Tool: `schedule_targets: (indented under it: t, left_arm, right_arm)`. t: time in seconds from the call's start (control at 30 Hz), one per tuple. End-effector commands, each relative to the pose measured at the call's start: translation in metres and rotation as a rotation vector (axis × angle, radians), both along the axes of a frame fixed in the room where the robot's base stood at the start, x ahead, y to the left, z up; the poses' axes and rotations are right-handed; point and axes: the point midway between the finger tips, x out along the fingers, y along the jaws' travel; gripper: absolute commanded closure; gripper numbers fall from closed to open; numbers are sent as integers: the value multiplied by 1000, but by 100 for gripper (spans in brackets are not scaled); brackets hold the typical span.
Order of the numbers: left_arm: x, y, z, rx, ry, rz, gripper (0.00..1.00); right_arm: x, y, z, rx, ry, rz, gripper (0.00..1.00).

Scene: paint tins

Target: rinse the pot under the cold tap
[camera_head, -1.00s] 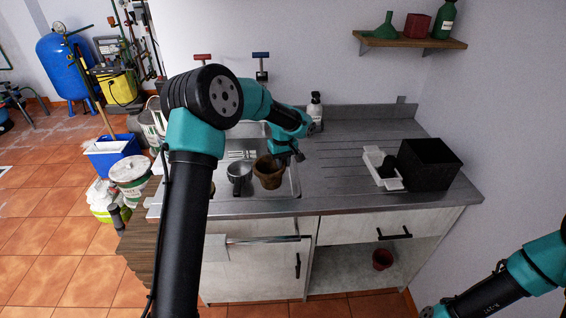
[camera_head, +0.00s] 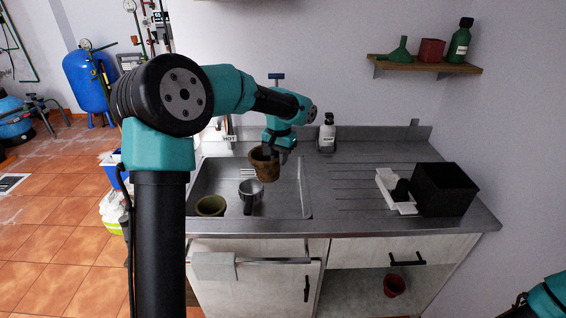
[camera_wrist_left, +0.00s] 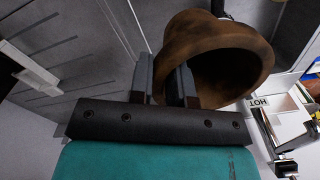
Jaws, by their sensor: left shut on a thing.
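A brown, soil-stained pot (camera_head: 264,166) is held above the back of the sink (camera_head: 292,200). My left gripper (camera_head: 277,152) is shut on its rim. In the left wrist view the two fingers (camera_wrist_left: 165,85) pinch the wall of the pot (camera_wrist_left: 215,50), whose open mouth shows. The blue-handled tap (camera_head: 276,77) rises on the wall behind my left arm; its spout is hidden. A HOT label (camera_head: 230,139) shows left of the pot, and also in the left wrist view (camera_wrist_left: 260,102). My right gripper is out of view; only part of that arm shows at bottom right.
A white tray (camera_head: 395,190) and black box (camera_head: 444,189) stand on the right; the drainboard (camera_head: 345,180) between is clear.

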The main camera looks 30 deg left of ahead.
Motion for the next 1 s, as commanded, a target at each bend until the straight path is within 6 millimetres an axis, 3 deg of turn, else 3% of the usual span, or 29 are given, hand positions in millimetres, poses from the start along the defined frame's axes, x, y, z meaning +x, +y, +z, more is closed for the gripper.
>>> schedule_targets:
  t: [0.47,1.0]
  left_arm:
    - [3,2,-1,0,-1,1,100]
    - [35,20,-8,0,-1,2,100]
  right_arm:
    - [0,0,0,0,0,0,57]
    - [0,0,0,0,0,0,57]
